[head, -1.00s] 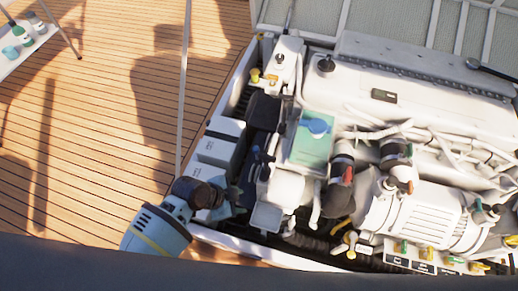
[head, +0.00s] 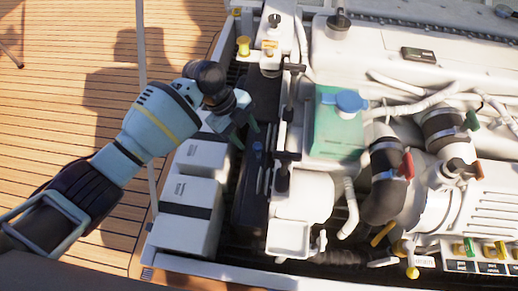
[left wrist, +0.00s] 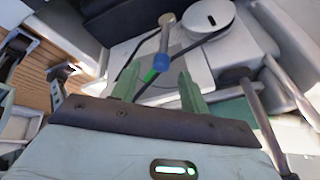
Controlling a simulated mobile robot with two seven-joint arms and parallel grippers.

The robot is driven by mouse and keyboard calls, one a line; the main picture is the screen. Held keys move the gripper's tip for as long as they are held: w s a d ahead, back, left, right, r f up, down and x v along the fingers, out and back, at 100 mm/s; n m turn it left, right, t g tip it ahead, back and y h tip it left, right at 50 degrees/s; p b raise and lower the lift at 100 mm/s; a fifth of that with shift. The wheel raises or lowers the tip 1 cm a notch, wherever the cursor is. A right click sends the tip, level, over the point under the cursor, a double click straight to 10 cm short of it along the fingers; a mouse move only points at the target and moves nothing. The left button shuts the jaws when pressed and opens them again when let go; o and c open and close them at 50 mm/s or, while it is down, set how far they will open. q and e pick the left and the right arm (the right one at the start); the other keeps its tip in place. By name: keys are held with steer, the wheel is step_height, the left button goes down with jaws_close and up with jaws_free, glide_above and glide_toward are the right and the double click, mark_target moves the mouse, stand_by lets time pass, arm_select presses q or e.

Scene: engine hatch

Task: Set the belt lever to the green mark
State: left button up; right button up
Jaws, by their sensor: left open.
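My left gripper (head: 247,134) is open and empty above the dark belt cover (head: 248,200) at the engine's left side. In the left wrist view its two green fingers (left wrist: 157,84) stand apart. A bright green mark (left wrist: 150,75) shows close to the left finger, near the rod's lower end. In the head view a small blue part (head: 257,149) shows just below the fingertips; I cannot tell whether it is the same lever. No contact is visible.
White boxes (head: 188,215) stand left of the belt cover. A teal tank with a blue cap (head: 351,102) and black T-shaped handles (head: 287,157) stand close on the right. Red, yellow and green valve handles lie further right.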

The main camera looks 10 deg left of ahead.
arm_select(q)
steer(key=shift+w, duration=0.35)
arm_select(e)
steer(key=shift+w+a+f, duration=0.1)
steer(key=shift+w+f, duration=0.1)
steer(key=shift+w, duration=0.15)
